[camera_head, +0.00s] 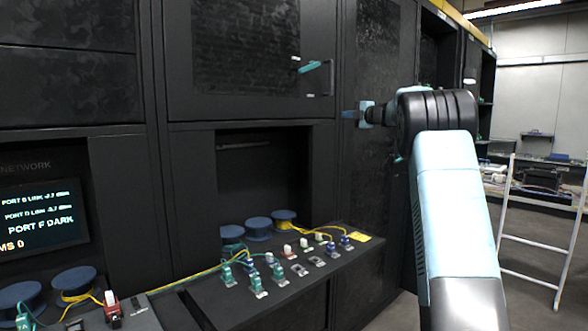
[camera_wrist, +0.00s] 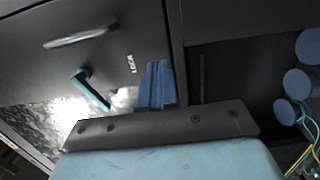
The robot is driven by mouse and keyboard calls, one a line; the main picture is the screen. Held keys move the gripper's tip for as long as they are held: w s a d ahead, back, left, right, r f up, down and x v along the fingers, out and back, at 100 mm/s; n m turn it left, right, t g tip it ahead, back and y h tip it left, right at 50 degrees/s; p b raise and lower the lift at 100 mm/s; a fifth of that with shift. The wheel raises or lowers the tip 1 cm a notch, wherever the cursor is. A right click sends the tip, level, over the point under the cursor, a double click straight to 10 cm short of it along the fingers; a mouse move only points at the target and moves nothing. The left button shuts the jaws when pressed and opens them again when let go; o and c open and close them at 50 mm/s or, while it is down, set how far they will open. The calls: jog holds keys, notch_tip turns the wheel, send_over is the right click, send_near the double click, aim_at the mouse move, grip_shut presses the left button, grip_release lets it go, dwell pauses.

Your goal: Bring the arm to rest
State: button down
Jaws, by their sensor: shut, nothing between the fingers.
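My arm rises at the right of the head view, bent at a black joint, and points left toward the dark cabinets. My gripper (camera_head: 352,114) is at its end, in front of the cabinet faces and above the shelf. Its blue fingers also show in the wrist view (camera_wrist: 156,86), pressed together with nothing between them. A cabinet door (camera_head: 255,60) with a teal handle (camera_head: 310,67) is left of the gripper; the handle also shows in the wrist view (camera_wrist: 90,88). The gripper looks apart from the door, though the exact gap cannot be told.
A screen (camera_head: 38,219) reads "PORT F DARK" at left. A white ladder-like frame (camera_head: 530,240) stands at right. Open space lies between the arm and the shelf.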

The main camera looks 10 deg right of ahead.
jog(key=s+a+r+m+t+h, duration=0.1)
jog(key=s+r+m+t+h, duration=0.25)
jog(key=s+r+m, duration=0.35)
jog(key=s+a+f+m+g+h, duration=0.1)
jog(key=s+m+g+h, duration=0.1)
jog(key=s+m+h, duration=0.85)
jog(key=s+a+f+m+g+y, duration=0.2)
jog(key=s+a+f+g, duration=0.2)
jog(key=s+f, duration=0.6)
jog(key=s+a+f+m+g+y, duration=0.1)
jog(key=s+a+f+g, duration=0.3)
jog(key=s+f, duration=0.6)
jog(key=s+a+f+m+g+y, duration=0.2)
jog(key=s+f, duration=0.8)
jog(key=s, duration=1.6)
jog(key=a+g+y, duration=0.1)
jog(key=a+g, duration=0.1)
jog(key=a, duration=0.1)
jog(key=shift+s+a+f+m, duration=0.2)
jog(key=shift+a+f+m, duration=0.05)
jog(key=shift+a+m, duration=0.1)
